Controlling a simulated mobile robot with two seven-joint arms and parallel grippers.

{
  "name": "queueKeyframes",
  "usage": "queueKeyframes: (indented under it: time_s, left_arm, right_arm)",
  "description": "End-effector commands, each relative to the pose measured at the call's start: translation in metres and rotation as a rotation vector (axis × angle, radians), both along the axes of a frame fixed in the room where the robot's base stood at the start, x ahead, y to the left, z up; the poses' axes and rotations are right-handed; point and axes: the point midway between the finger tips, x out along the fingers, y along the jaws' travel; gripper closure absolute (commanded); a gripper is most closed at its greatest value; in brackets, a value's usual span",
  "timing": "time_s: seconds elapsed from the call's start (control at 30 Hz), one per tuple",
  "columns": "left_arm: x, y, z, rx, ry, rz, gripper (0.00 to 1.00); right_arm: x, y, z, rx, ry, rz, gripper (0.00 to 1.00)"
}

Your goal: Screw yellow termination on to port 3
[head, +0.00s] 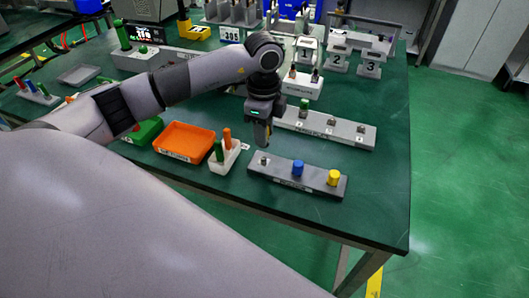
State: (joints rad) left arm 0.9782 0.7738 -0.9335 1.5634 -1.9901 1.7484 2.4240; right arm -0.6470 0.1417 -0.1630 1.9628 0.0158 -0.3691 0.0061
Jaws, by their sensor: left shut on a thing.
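The yellow termination (334,177) stands at the right end of the dark grey front block (315,184). A blue termination (297,168) stands at its middle, and a small silver post (264,160) shows at its left end. Behind it lies the light grey port strip (345,131) with several small metal ports and a green piece on its left part. Its number labels are too small to read surely; port 3 cannot be confirmed. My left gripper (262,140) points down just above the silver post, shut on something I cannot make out. My right gripper is not in view.
An orange tray (184,141) and a white holder (225,157) with green and orange pegs stand left of the front block. A white box (301,86) and stands numbered 2 and 3 (369,66) are behind the strip. The table's right side is clear.

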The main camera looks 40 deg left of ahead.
Motion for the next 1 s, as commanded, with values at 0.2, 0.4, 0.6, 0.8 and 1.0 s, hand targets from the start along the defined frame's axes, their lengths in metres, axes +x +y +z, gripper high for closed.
queueKeyframes:
  time_s: [0.2, 0.4, 0.6, 0.8, 1.0]
  left_arm:
    - [0.0, 0.0, 0.001, 0.0, 0.0, 0.0, 1.0]
    - [0.0, 0.0, 0.0, 0.0, 0.0, 0.0, 1.0]
    - [0.0, -0.001, 0.001, -0.001, 0.0, -0.052, 1.0]
    - [-0.002, -0.008, 0.007, -0.004, -0.003, -0.348, 1.0]
    - [-0.006, -0.017, 0.015, -0.009, -0.005, -0.776, 1.0]
  right_arm:
    - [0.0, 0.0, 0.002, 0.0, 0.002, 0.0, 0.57]
    - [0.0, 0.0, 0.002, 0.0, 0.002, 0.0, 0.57]
    - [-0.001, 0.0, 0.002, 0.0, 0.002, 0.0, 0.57]
    - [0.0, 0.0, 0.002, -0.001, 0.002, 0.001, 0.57]
    - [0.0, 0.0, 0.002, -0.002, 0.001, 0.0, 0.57]
